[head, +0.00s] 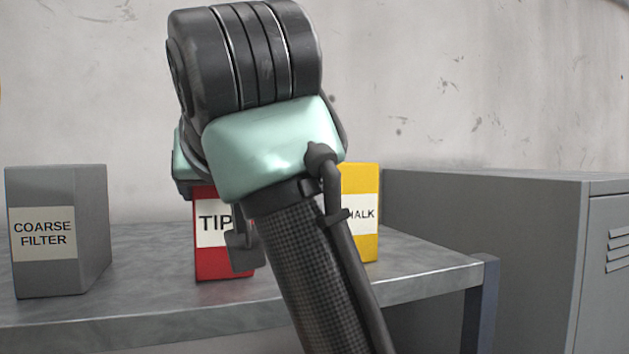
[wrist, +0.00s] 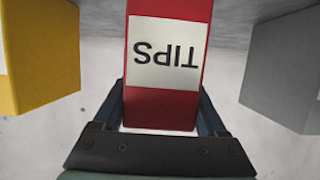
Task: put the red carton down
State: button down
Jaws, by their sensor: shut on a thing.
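The red carton (head: 224,262) with a white TIPS label is at the grey metal table, partly hidden behind my arm in the head view. It also shows in the wrist view (wrist: 162,105), where its label appears upside down. My gripper (wrist: 163,108) has a finger on each side of the red carton and is shut on it. In the head view my gripper (head: 243,250) is mostly hidden by the wrist and forearm. The carton looks upright; I cannot tell whether its base touches the table (head: 150,312).
A grey COARSE FILTER carton (head: 58,232) stands at the left of the table. A yellow carton (head: 363,215), its label partly covered, stands just right of the red one. A grey cabinet (head: 480,240) stands beyond the table's right edge. Table between grey and red cartons is clear.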

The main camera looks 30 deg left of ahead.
jog(key=shift+f, duration=0.1)
grip_release()
jog(key=b+v, duration=0.6)
jog(key=v, duration=0.6)
jog(key=shift+d, duration=0.1)
dwell(0.4)
